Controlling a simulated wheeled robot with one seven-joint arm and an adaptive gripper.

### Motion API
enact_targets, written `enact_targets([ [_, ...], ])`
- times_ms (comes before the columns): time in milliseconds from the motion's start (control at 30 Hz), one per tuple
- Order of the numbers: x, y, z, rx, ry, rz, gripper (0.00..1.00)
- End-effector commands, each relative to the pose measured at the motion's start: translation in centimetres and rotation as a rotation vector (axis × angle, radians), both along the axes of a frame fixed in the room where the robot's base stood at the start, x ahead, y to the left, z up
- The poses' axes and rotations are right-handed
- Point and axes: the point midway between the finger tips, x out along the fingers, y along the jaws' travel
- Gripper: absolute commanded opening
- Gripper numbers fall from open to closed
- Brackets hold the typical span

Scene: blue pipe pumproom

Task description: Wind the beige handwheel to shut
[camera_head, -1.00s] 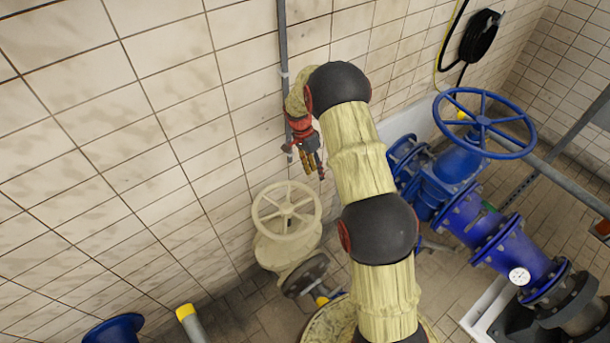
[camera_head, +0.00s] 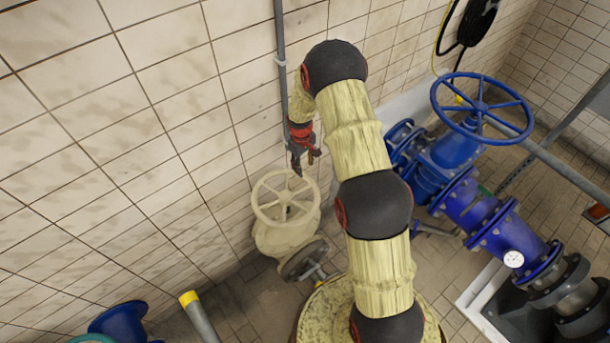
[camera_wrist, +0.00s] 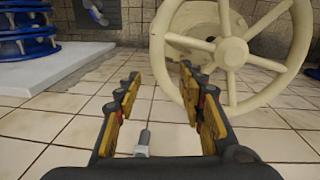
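The beige handwheel (camera_head: 285,197) sits on a beige valve body (camera_head: 287,238) close to the tiled wall in the head view. My gripper (camera_head: 304,163) is just above the wheel's far right rim in that view, pointing down. In the wrist view the spoked beige handwheel (camera_wrist: 232,50) fills the upper right, beyond the fingers. My gripper (camera_wrist: 160,85) is open there, with a clear gap between its yellow-padded fingers. The right finger overlaps the wheel's left rim in the picture; whether they touch I cannot tell. Nothing is held.
A larger blue handwheel (camera_head: 481,108) on blue piping stands to the right. A grey vertical pipe (camera_head: 281,85) runs down the wall behind my gripper. A yellow-capped post (camera_head: 190,299) and a blue flange (camera_head: 120,320) are at the lower left.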

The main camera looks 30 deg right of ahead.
Motion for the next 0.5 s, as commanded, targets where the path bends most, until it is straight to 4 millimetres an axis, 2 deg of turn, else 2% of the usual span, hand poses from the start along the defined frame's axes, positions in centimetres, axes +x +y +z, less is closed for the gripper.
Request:
enact_targets([
  [300, -0.1, -0.3, -4.5, 0.001, 0.004, -0.002, 0.4],
  [500, 0.0, -0.4, -6.6, 0.0, 0.002, -0.003, 0.4],
])
